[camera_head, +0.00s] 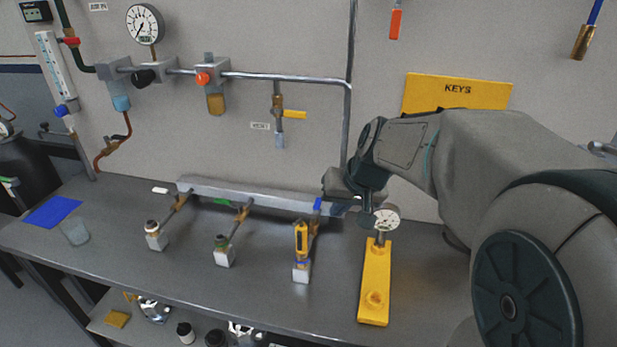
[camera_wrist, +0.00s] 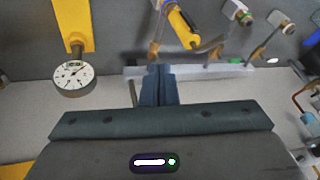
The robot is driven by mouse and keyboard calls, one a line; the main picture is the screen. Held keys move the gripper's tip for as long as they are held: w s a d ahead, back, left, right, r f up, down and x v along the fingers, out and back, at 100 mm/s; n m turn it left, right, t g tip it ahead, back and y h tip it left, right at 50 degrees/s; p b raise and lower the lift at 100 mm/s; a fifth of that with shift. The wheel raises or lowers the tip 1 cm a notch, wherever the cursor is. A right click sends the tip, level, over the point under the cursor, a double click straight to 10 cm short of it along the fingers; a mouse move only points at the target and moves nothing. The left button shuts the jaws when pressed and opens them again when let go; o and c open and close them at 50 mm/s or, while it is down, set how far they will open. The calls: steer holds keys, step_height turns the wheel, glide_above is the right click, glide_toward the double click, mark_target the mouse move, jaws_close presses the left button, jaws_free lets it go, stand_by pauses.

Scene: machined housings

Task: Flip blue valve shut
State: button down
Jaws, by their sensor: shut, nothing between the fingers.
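The blue valve handle (camera_head: 318,203) shows at the right part of the grey manifold bar in the head view. It looks roughly in line with its brass branch (camera_head: 314,226), though it is small and partly crowded by my gripper. My gripper (camera_head: 338,208) is shut and empty, just right of the handle; I cannot tell whether they touch. In the wrist view the closed fingers (camera_wrist: 158,72) point at the manifold bar (camera_wrist: 212,72), and the blue handle is not clearly visible, likely hidden by the fingers.
A yellow stand (camera_head: 375,285) with a dial gauge (camera_head: 386,217) is close right of the gripper. The green handle (camera_head: 222,201) and white handle (camera_head: 160,190) lie crosswise to their branches.

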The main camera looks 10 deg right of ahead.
steer(key=w+d+f+m+b, duration=0.1)
steer(key=w+d+f, duration=0.2)
steer(key=w, duration=0.4)
steer(key=w+d+f+m+t+y+b, duration=0.1)
steer(key=w+d+f+b, duration=0.1)
steer(key=w+f, duration=0.2)
steer(key=w, duration=0.3)
steer(key=shift+w+d+f+t+b, duration=0.15)
steer(key=shift+d+f+t+b, duration=0.15)
steer(key=shift+d+f, duration=0.1)
steer(key=p+x, duration=0.1)
steer(key=x, duration=0.9)
steer(key=shift+a+r, duration=0.1)
steer(key=shift+a, duration=0.1)
